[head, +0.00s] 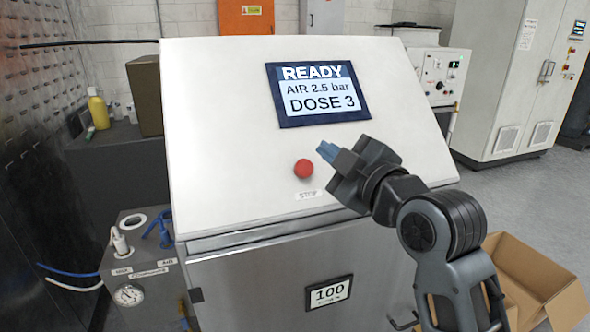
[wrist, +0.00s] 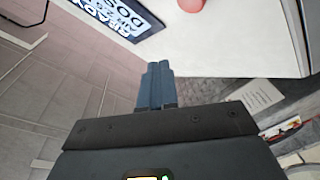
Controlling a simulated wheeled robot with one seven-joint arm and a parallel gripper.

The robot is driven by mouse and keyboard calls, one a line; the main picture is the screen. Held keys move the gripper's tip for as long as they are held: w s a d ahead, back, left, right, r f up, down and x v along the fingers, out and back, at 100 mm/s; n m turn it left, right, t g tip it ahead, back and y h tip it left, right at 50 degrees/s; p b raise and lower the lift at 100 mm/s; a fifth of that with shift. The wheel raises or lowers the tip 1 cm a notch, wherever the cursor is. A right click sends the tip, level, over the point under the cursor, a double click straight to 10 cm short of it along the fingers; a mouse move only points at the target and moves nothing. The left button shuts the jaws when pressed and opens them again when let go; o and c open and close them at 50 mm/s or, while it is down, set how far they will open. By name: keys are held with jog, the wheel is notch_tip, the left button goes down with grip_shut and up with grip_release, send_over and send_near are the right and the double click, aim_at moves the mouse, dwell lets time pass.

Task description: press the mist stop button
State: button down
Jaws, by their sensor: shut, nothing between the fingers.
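The red round stop button (head: 303,168) sits low on the white sloped panel (head: 230,120), above a small label reading STOP (head: 308,195). Its edge also shows at the top of the wrist view (wrist: 191,4). My gripper (head: 326,151) is shut and empty, its blue fingertips pointing up and left, to the right of the button and a little above it in the head view. The fingertips look apart from the button; their gap to the panel is hard to judge. A screen (head: 318,94) above reads READY, AIR 2.5 bar, DOSE 3.
A steel front with a display reading 100 (head: 329,292) lies below the panel. A grey box with a gauge (head: 128,295) and hoses stands at the lower left. An open cardboard box (head: 535,285) is on the floor at the right. Cabinets (head: 510,80) stand behind.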

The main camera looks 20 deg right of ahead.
aim_at(304, 169)
jog(key=shift+w+a+r+n, duration=0.1)
jog(key=shift+a+r+n, duration=0.05)
jog(key=shift+r, duration=0.25)
jog(key=shift+a+r+n, duration=0.1)
jog(key=shift+r+n, duration=0.05)
jog(key=shift+r, duration=0.2)
jog(key=shift+f, duration=0.15)
jog(key=shift+w+f+b, duration=2.75)
jog(key=shift+w+f, duration=0.25)
jog(key=shift+w, duration=0.1)
jog(key=shift+w+f, duration=0.1)
jog(key=shift+w+f+b, duration=0.2)
jog(key=shift+b, duration=0.1)
